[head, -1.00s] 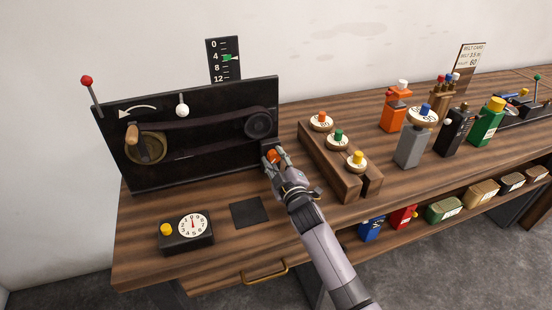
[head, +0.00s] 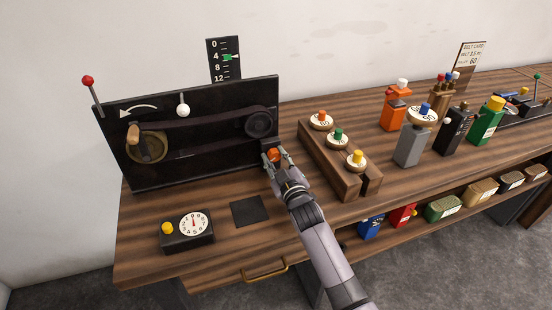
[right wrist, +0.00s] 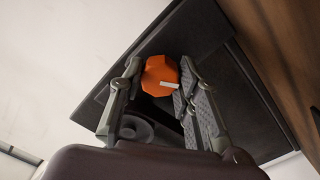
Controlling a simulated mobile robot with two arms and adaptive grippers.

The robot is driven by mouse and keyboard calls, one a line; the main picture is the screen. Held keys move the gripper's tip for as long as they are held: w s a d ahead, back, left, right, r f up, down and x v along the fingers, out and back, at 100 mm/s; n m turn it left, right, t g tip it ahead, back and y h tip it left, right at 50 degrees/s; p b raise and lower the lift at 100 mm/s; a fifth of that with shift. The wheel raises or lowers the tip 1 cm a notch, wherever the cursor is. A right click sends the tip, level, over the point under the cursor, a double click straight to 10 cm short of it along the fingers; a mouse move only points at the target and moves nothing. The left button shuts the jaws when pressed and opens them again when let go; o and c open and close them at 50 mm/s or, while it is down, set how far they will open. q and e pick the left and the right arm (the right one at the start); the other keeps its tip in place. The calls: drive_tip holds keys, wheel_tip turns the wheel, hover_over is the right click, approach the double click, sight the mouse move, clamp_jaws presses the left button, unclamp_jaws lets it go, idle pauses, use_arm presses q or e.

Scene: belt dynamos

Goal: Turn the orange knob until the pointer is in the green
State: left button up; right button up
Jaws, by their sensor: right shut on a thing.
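The orange knob (head: 273,154) sits at the lower right end of the black belt panel (head: 205,172). It is faceted with a white mark, seen clearly in the right wrist view (right wrist: 159,74). My right gripper (head: 277,158) is shut on the knob, one finger on each side; the fingers also show in the right wrist view (right wrist: 161,80). A black scale (head: 222,70) with numbers 0 to 12 stands behind the panel. A green mark (head: 229,57) with a small pointer shows near the 4; their exact alignment is too small to tell. My left gripper is not in view.
A black box with a dial (head: 187,230) and a dark square pad (head: 249,211) lie in front of the panel. A wooden block (head: 324,165) with coloured knobs stands close to the right of my gripper.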

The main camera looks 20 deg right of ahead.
drive_tip(key=shift+f, duration=0.1)
drive_tip(key=o, duration=1.1)
drive_tip(key=shift+o, duration=0.2)
drive_tip(key=s, duration=1.2)
drive_tip(key=shift+d, duration=0.2)
